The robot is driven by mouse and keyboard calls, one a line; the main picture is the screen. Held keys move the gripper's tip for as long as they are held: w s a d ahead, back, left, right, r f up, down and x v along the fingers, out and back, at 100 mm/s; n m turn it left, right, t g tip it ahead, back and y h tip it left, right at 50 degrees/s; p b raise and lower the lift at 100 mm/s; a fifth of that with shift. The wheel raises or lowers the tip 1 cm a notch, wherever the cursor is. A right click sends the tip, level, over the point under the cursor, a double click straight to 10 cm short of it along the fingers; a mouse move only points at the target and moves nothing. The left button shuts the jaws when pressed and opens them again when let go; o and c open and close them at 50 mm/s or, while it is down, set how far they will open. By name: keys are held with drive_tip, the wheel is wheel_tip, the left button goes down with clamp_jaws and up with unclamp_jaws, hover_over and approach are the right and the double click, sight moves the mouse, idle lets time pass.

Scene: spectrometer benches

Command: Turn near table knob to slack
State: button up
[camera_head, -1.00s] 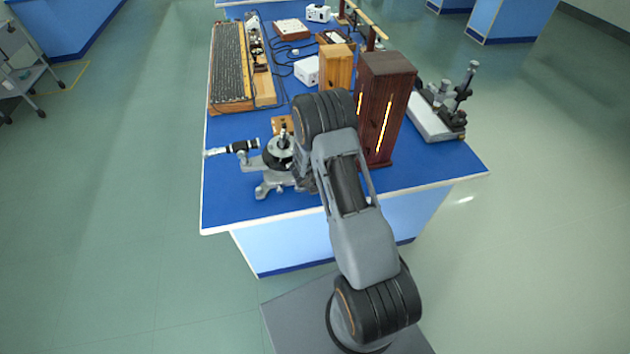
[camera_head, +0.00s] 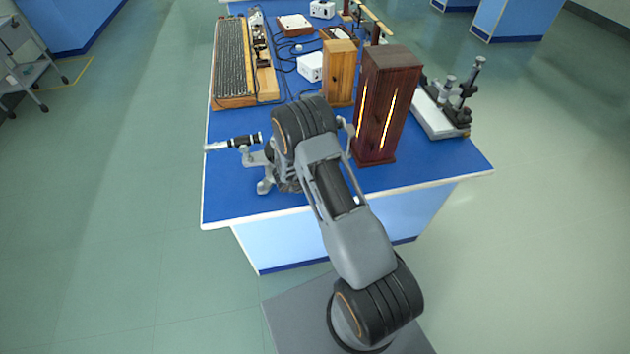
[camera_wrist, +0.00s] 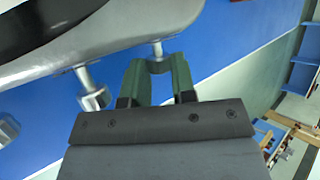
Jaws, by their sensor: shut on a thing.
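The grey metal spectrometer (camera_head: 264,170) stands near the front left of the blue bench, its black and silver telescope tube (camera_head: 234,142) pointing left. My arm covers most of its middle in the head view, and my gripper is hidden there. In the wrist view the grey curved body (camera_wrist: 120,45) fills the upper left. My gripper (camera_wrist: 156,72) has its two green fingers on either side of a small metal knob (camera_wrist: 158,62) on a short stem and is shut on it. A second metal knob (camera_wrist: 92,90) hangs to its left, apart from the fingers.
A dark wooden box with glowing slits (camera_head: 385,105) stands right of my arm, with a lighter wooden box (camera_head: 339,72) behind it. A grey instrument (camera_head: 445,105) is at the bench's right edge. Bare blue bench top lies front right.

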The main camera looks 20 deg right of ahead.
drive_tip(key=o, duration=0.9)
drive_tip(key=b+v, duration=0.1)
drive_tip(key=v, duration=1.2)
drive_tip(key=shift+s+a+r, duration=0.2)
drive_tip(key=shift+r, duration=0.15)
